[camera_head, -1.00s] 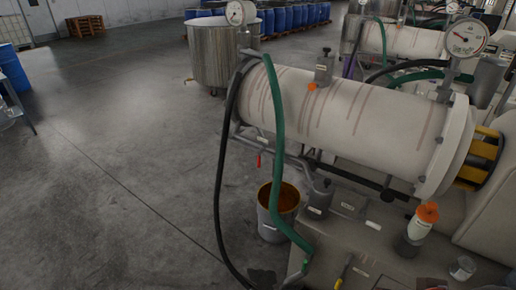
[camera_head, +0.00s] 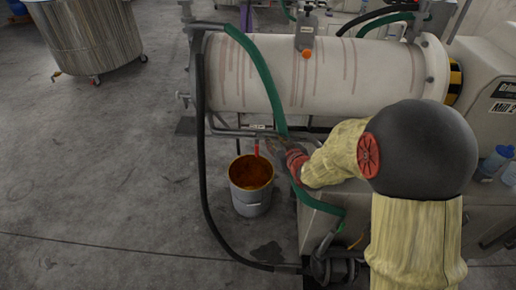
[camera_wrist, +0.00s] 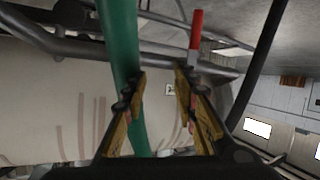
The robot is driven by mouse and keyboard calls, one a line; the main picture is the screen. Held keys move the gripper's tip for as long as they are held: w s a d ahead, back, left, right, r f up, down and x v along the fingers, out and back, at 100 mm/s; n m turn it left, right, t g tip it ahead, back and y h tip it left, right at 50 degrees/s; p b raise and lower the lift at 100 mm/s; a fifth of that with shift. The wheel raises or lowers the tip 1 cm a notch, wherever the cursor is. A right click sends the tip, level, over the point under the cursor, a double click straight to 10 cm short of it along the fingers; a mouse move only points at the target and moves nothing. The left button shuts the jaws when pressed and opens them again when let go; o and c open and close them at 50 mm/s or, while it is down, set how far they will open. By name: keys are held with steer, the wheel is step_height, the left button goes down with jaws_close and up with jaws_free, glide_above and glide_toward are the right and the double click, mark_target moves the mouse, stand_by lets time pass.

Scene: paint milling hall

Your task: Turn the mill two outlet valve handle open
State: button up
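The outlet valve handle (camera_head: 257,147) is a small red lever hanging under the left end of mill two (camera_head: 330,75), above a bucket. In the wrist view the red handle (camera_wrist: 196,30) shows beyond the fingertips, nearer the right finger and apart from it. My gripper (camera_wrist: 159,75) is open, with its two wood-coloured fingers spread and no handle between them. The green hose (camera_wrist: 120,45) passes behind the left finger; I cannot tell whether they touch. In the head view my gripper is just right of the handle, its fingertips partly hidden by the hose.
A bucket (camera_head: 251,200) with orange-brown contents stands on the floor below the handle. The green hose (camera_head: 262,75) and a black hose (camera_head: 202,130) hang near the handle. Pipes run under the mill. A steel vat (camera_head: 90,35) stands back left; the left floor is clear.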

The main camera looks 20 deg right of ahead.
mark_target(257, 150)
steer(key=s+a+f+t+y+p, duration=0.15)
steer(key=a+f+t+y, duration=0.25)
steer(key=f, duration=0.5)
steer(key=b+x, duration=0.1)
steer(key=x, duration=0.6)
steer(key=shift+w+d+b, duration=0.15)
steer(key=shift+w+b, duration=0.1)
steer(key=shift+b, duration=0.15)
steer(key=shift+c, duration=1.2)
jaws_close()
